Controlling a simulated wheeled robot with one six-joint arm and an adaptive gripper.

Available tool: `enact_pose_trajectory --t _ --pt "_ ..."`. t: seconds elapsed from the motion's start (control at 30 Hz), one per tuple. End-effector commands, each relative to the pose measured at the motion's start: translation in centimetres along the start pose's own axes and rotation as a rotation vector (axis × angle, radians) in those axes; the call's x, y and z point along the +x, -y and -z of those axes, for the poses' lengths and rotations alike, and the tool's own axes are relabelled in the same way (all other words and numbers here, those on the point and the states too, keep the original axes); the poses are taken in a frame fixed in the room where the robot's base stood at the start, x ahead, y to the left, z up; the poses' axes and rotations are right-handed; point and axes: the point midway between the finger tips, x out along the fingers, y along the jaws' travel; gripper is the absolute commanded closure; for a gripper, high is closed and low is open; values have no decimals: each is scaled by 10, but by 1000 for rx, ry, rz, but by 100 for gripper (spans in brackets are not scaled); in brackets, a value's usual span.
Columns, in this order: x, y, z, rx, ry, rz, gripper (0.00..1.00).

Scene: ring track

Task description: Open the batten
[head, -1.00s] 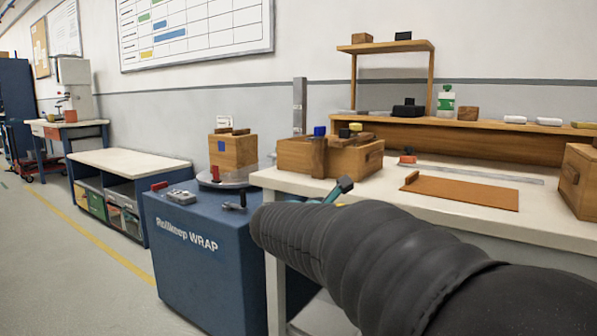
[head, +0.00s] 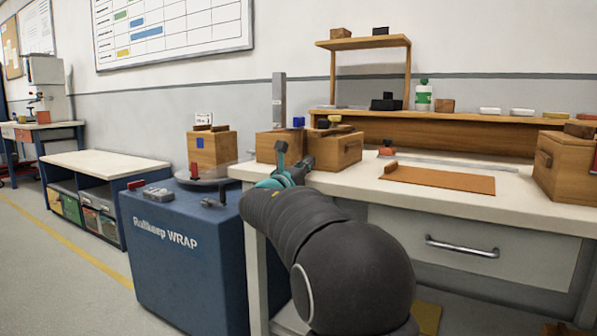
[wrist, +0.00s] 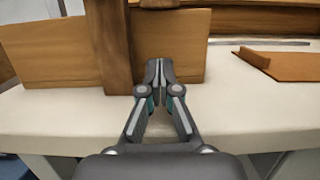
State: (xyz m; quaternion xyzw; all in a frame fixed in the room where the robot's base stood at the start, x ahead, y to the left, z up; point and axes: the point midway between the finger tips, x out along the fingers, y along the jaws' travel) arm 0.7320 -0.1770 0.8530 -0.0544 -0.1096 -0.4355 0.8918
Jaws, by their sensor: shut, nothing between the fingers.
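A wooden box stands on the white bench; its front shows in the head view (head: 345,151) and in the wrist view (wrist: 185,50). The batten (wrist: 108,45), an upright wooden strip, stands against the box front left of my gripper in the wrist view. My gripper (wrist: 158,66) is shut and empty, its fingertips just right of the batten and in front of the box's front wall. I cannot tell whether they touch the wood. In the head view my gripper and wrist hide the batten.
An orange-brown board (head: 440,179) lies right of the box on the bench. A second wooden box (head: 565,165) stands at the far right. A blue wrapping machine (head: 185,250) with a small wooden box (head: 212,148) stands left. Bench surface in front of the box is clear.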

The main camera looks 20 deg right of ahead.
Motion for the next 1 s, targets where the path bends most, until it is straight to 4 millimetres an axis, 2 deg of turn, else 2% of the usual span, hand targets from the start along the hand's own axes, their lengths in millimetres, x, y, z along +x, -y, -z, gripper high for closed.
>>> enact_pose_trajectory --t 0.1,0.2,0.4,1.0 --pt "22 1 0 1 0 3 100" --pt "23 0 -19 4 2 0 100" --pt "26 0 -36 2 1 0 100" --pt "28 1 -46 2 0 0 100"
